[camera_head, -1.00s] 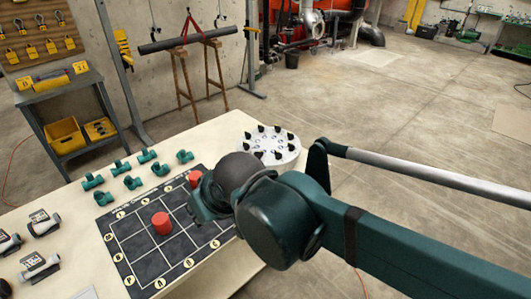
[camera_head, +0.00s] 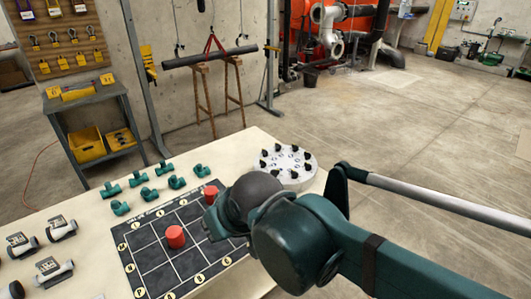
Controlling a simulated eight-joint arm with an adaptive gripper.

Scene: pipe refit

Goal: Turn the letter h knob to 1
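A round white plate (camera_head: 296,180) with several black knobs around its rim sits at the far right corner of the table. The knob letters are too small to read, so I cannot tell which one is h. My arm reaches in from the right, and its dark wrist covers the table area just in front of the plate. My gripper's fingers are hidden behind or below the wrist, near the right side of the black grid mat (camera_head: 133,262).
Red cylinders (camera_head: 175,237) stand on the mat. Several green pipe fittings (camera_head: 148,194) lie behind it. Grey labelled fittings (camera_head: 54,272) lie at the left. A shelf cart (camera_head: 85,100) stands beyond the table. The floor at the right is open.

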